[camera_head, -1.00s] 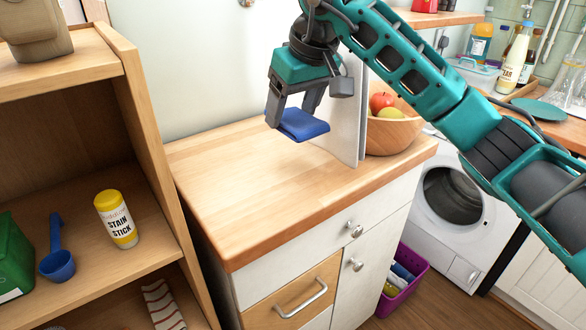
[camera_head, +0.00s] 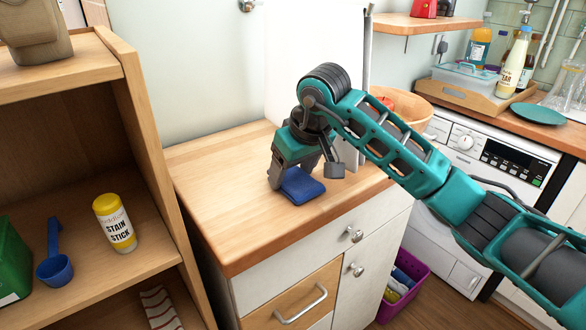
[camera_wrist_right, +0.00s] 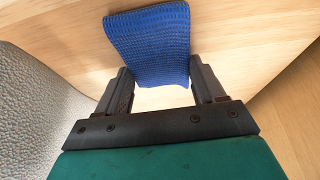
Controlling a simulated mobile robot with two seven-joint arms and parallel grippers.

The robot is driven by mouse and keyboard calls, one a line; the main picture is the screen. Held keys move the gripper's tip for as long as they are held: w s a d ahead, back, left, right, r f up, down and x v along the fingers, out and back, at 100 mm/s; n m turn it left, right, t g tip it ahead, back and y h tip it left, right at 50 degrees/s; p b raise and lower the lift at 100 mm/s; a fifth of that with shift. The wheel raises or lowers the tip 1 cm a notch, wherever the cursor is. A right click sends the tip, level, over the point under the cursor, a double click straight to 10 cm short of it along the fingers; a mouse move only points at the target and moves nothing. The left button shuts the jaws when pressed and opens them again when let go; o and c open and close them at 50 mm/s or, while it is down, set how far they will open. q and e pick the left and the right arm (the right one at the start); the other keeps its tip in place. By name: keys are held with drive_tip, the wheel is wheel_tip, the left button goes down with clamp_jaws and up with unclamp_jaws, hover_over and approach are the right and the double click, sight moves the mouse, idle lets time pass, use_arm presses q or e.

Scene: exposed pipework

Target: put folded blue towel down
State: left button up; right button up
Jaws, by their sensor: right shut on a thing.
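The folded blue towel (camera_head: 302,186) is at the wooden counter top (camera_head: 215,190), in the fingers of my right gripper (camera_head: 288,184). In the right wrist view the towel (camera_wrist_right: 150,42) sticks out past the fingertips of the gripper (camera_wrist_right: 165,84), with one finger at each side edge. The towel looks low, at or just above the wood; I cannot tell whether it touches. The gripper points down and hides part of the towel in the head view. My left gripper is in neither view.
A wooden bowl (camera_head: 408,108) with fruit stands behind my right arm. A wooden shelf unit (camera_head: 150,130) with a stain stick bottle (camera_head: 115,222) and a blue scoop (camera_head: 56,262) borders the counter on the left. The counter's left and front parts are clear.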

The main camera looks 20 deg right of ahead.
drive_tip(key=shift+f, duration=0.15)
drive_tip(key=o, duration=0.9)
drive_tip(key=shift+o, duration=0.2)
drive_tip(key=shift+r, duration=0.4)
drive_tip(key=v, duration=1.1)
drive_tip(key=shift+r, duration=0.25)
drive_tip(key=shift+s, duration=0.15)
